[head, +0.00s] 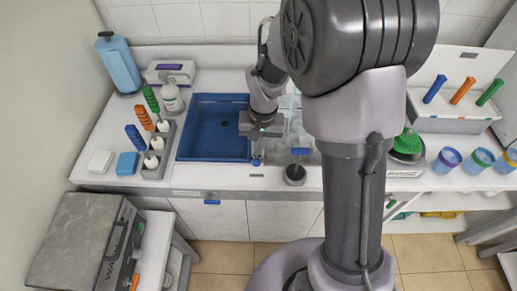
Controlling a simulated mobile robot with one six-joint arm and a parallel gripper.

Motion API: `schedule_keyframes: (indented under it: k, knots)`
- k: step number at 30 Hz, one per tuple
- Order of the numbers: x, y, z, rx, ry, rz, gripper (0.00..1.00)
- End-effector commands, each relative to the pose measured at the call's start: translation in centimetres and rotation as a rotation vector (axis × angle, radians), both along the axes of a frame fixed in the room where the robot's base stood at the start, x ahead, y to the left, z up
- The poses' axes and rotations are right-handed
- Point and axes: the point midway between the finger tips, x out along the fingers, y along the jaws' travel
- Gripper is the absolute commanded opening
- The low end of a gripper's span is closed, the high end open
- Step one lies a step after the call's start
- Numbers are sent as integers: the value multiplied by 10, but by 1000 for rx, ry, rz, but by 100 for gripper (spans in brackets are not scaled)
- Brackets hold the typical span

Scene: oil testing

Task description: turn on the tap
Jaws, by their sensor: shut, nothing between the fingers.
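My gripper (257,158) points down at the right edge of the blue sink basin (213,135), near the counter's front. Its fingers are small in the picture and look closed, with nothing seen between them. A dark upright fitting with a blue top (301,151) and a round base (294,175) stands on the counter just right of my gripper, apart from it. It looks like the tap, but its spout and lever are hard to make out. My arm hides part of the area behind it.
Colored cups (480,160) and a green-topped device (407,144) are at right. A grey machine (85,240) stands at lower left. Open floor lies in front.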

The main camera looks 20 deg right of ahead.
Motion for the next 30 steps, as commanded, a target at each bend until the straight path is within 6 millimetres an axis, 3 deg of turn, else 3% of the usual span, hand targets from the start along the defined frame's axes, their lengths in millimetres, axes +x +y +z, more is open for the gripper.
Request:
schedule_keyframes:
  k: [4, 8, 12, 17, 26, 29, 30]
  knots:
    - [4, -1, 15, 0, -1, 0, 0]
    - [9, -3, 51, 0, -3, 0, 0]
    - [2, -4, 90, 0, -5, 1, 0]
    - [-4, -4, 122, 0, -3, 1, 0]
    - [-12, -3, 134, 3, -19, -2, 0]
    - [-41, 6, 137, 22, -108, -19, 0]
    - [-60, 10, 137, 36, -156, -29, 0]
